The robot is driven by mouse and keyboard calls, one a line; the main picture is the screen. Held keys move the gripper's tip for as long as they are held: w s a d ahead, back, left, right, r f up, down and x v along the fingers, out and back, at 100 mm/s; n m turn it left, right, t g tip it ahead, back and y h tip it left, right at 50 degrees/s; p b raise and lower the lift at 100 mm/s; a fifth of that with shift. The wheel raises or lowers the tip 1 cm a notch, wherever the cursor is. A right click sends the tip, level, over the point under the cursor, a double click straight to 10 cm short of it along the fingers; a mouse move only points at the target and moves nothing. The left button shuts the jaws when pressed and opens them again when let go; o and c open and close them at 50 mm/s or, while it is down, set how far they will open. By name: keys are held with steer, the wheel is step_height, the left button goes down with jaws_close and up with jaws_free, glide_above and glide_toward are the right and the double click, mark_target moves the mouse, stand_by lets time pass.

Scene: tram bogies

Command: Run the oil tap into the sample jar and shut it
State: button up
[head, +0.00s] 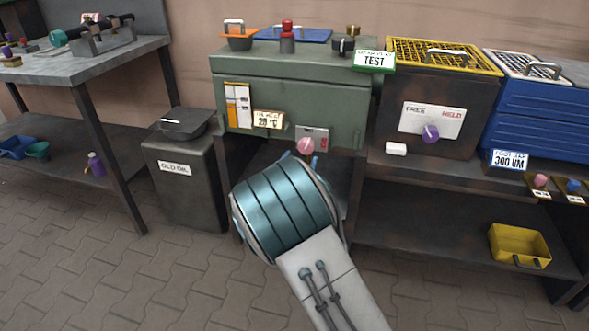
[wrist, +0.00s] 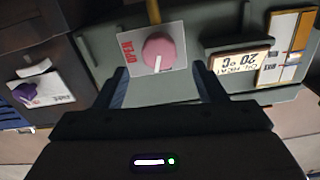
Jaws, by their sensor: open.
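The pink round knob (head: 306,146) sits on a small plate on the front of the green cabinet (head: 290,92). In the wrist view, which looks upside down, the knob (wrist: 158,53) has a white mark and the plate reads OPEN at one side. My gripper (head: 300,158) is open, with its fingers (wrist: 160,88) apart on either side of the knob and nothing between them. I cannot tell whether they touch the plate. An amber bar (wrist: 153,12) runs from the plate's edge in the wrist view; I cannot tell whether it is a spout or oil. I cannot make out a sample jar.
An OIL HEAT 20 °C label (head: 268,119) is left of the knob. A dark bin (head: 186,185) marked OLD OIL stands left. A dark box with a purple knob (head: 430,133) stands right. A yellow tray (head: 519,246) lies on the lower shelf.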

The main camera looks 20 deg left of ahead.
steer(key=s+p, duration=0.1)
steer(key=s, duration=0.5)
steer(key=shift+s, duration=0.15)
stand_by(1.5)
